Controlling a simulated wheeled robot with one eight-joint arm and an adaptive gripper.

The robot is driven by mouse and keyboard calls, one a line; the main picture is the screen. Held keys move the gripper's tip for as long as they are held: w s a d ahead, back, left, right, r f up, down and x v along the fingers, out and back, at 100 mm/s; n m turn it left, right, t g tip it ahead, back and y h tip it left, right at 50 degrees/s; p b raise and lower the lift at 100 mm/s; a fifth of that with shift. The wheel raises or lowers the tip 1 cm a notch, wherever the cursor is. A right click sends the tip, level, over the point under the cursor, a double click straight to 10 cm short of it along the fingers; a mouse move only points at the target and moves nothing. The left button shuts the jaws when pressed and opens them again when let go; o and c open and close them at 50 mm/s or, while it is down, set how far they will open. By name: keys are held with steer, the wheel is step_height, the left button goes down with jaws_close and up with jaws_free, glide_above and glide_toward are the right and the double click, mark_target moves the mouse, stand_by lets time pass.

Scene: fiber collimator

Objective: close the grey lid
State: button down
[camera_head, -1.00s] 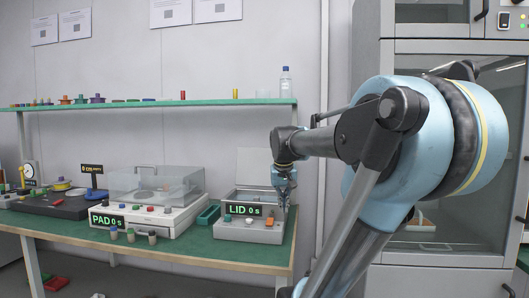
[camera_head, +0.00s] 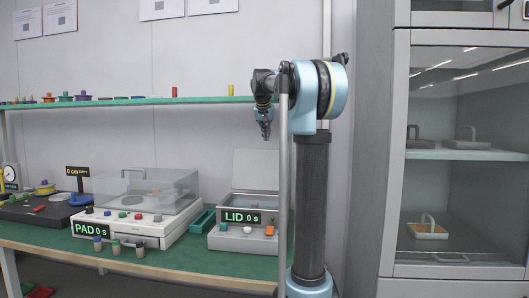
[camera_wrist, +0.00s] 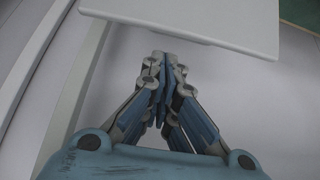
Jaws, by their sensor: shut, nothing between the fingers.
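The grey lid (camera_head: 256,168) stands open, roughly upright, at the back of the small light grey device (camera_head: 228,243) with the green "LID 0 s" display (camera_head: 250,218). My gripper (camera_head: 265,136) points down in the head view, just above the level of the lid's upper edge. Its fingers are shut and empty; they also show in the wrist view (camera_wrist: 163,60). A pale flat panel (camera_wrist: 200,18) lies beyond the fingertips in the wrist view; it looks like the lid. I cannot tell whether the fingers are in front of or behind the lid.
A box with a clear cover (camera_head: 145,190) and a "PAD 0 s" display stands left of the device, with a green tray (camera_head: 202,220) between. A green shelf (camera_head: 130,101) runs along the wall behind. A glass cabinet (camera_head: 460,160) stands at the right.

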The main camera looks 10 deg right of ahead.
steer(key=shift+w+f, duration=0.35)
steer(key=shift+w, duration=0.15)
steer(key=x, duration=0.9)
steer(key=shift+a, duration=0.15)
steer(key=shift+s+r, duration=0.1)
steer(key=shift+s, duration=0.05)
